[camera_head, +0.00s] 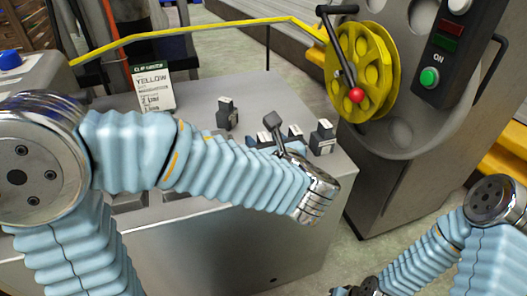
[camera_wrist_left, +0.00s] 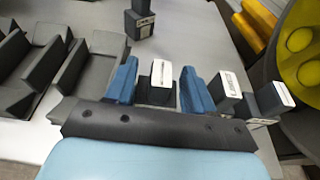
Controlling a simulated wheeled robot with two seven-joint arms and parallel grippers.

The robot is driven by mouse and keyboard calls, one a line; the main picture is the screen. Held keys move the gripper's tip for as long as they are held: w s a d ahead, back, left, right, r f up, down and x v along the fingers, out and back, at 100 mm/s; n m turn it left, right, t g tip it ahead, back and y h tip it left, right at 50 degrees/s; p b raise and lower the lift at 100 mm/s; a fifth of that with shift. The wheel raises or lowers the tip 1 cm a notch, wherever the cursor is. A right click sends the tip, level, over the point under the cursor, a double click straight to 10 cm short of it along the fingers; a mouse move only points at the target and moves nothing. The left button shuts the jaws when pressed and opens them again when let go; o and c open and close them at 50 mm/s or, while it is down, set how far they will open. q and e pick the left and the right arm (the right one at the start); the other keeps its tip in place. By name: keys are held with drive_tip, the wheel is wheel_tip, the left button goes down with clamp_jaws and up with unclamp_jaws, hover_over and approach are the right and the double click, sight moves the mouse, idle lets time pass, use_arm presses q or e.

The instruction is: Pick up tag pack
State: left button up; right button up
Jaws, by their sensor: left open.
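Several tag packs, small dark blocks with white labels on top, stand on the grey bench. One tag pack (camera_wrist_left: 161,80) stands between the two blue fingers of my left gripper (camera_wrist_left: 160,88) in the left wrist view, with narrow gaps beside it. The left gripper is open. In the head view the left gripper (camera_head: 276,136) is mostly hidden behind my wrist. Another tag pack (camera_head: 227,113) stands apart farther back, and one (camera_head: 323,137) stands at the right. Only part of my right gripper (camera_head: 366,288) shows at the bottom edge.
Other packs (camera_wrist_left: 229,92) stand close to the right finger. Dark divided trays (camera_wrist_left: 92,68) lie left of the gripper. A YELLOW card (camera_head: 152,88) stands at the back of the bench. A yellow reel (camera_head: 362,70) on a grey machine stands beyond the bench's right edge.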

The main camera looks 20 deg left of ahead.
use_arm(q)
drive_tip(key=shift+w+a+f, duration=0.15)
drive_tip(key=shift+w+a, duration=0.1)
drive_tip(key=shift+w, duration=0.15)
drive_tip(key=shift+c, duration=0.4)
clamp_jaws()
